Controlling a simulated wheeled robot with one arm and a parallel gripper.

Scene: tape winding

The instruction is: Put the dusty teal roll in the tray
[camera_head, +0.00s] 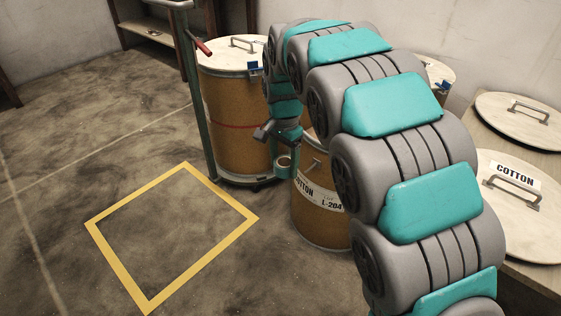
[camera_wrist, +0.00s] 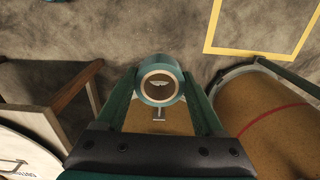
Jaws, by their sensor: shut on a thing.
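The dusty teal roll (camera_wrist: 160,59) is a short ring with a brown inner core. It sits between the two green fingers of my gripper (camera_wrist: 160,86), which is shut on it. The roll's open face is toward the wrist camera. In the head view the roll (camera_head: 290,173) hangs clear of the floor at the end of my arm, in front of the upper left of a drum. My fingers are small and partly hidden in that view. I cannot make out a tray in either view.
A drum labelled COTTON L-204 (camera_head: 318,222) stands just beyond the roll. A red-striped drum (camera_head: 230,105) stands behind it on a green wheeled frame. A yellow square (camera_head: 119,257) marks bare floor at left. Lids, one labelled COTTON (camera_head: 510,222), lie on a bench at right.

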